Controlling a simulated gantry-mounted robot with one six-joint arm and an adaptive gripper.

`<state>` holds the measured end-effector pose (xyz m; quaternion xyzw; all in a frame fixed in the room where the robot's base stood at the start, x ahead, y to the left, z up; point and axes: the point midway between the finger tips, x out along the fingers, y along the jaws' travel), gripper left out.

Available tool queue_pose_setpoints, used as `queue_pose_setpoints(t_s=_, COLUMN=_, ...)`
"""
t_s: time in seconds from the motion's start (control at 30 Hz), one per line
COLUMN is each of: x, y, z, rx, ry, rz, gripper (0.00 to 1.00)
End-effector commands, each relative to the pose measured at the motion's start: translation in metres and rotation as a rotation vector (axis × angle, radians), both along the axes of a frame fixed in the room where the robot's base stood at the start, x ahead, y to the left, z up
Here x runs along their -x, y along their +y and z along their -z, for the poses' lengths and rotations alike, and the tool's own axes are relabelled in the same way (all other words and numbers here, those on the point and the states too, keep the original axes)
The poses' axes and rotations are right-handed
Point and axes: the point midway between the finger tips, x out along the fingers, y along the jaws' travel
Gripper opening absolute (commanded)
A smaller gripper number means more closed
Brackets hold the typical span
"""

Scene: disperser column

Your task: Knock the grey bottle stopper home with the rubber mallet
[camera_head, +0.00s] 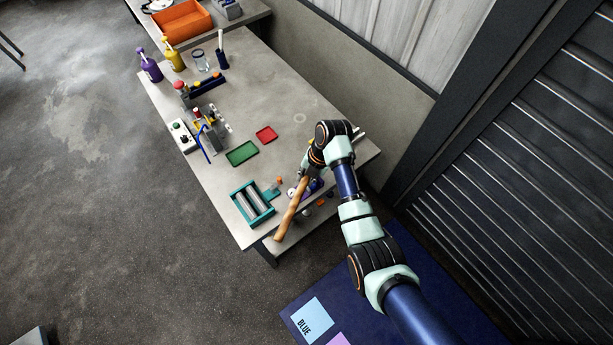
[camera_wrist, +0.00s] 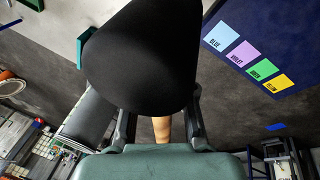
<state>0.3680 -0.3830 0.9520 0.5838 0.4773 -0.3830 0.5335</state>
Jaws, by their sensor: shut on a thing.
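The mallet shows its long pale wooden handle (camera_head: 291,212) in the head view, slanting down to the left past the table's near end. In the wrist view its big black rubber head (camera_wrist: 142,55) fills the upper middle, close to the camera. My gripper (camera_head: 311,173) is shut on the mallet, with the wooden handle (camera_wrist: 162,128) between its fingers. It is above the near right part of the table. Small round pieces lie beside the handle, one of them greyish (camera_head: 306,212); I cannot tell whether this is the stopper. My arm and the mallet hide part of this area.
A teal tray with grey rollers (camera_head: 252,203) stands left of the handle. Green (camera_head: 242,153) and red (camera_head: 266,135) trays lie flat on the table (camera_head: 270,90). Bottles, racks and a cup stand farther back. A wall runs along the table's right side.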

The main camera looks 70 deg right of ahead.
Motion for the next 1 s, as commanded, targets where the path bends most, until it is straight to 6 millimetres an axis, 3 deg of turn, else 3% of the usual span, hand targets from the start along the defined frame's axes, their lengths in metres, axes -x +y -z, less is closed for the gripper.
queue_pose_setpoints(t_s=0.6, x=0.000, y=0.000, z=0.012, rx=0.001, ry=-0.001, rz=-0.001, gripper=0.00)
queue_pose_setpoints(t_s=1.0, x=0.000, y=0.000, z=0.006, rx=0.001, ry=0.000, rz=0.000, gripper=0.00)
